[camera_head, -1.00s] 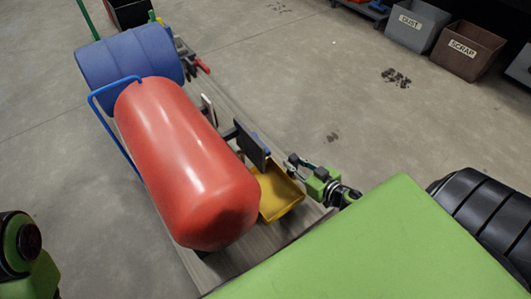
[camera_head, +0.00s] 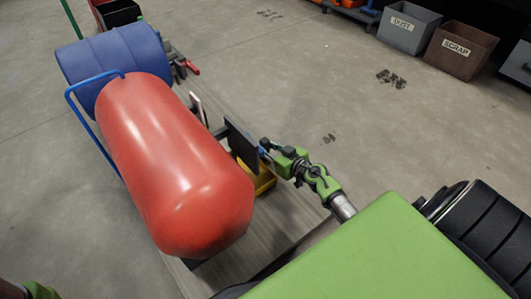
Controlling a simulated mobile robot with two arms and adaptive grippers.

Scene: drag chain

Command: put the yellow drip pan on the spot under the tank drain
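The yellow drip pan (camera_head: 265,184) is low on the right side of the red tank (camera_head: 175,165). Only part of it shows between the tank, a dark upright plate (camera_head: 240,144) and my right gripper. My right gripper (camera_head: 266,148) reaches in from the right, at the dark plate's right edge and just above the pan in the picture. Its fingertips are partly hidden, so I cannot tell whether it grips the pan. The tank drain and the spot under it are not visible. My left gripper is out of view.
A blue drum (camera_head: 122,64) lies behind the tank, with a blue tubular rail (camera_head: 90,130) along the tank's left. Red-handled tools (camera_head: 188,66) lie beyond. Dust (camera_head: 408,25) and scrap (camera_head: 460,48) bins stand far right. Floor right of the tank is mostly clear.

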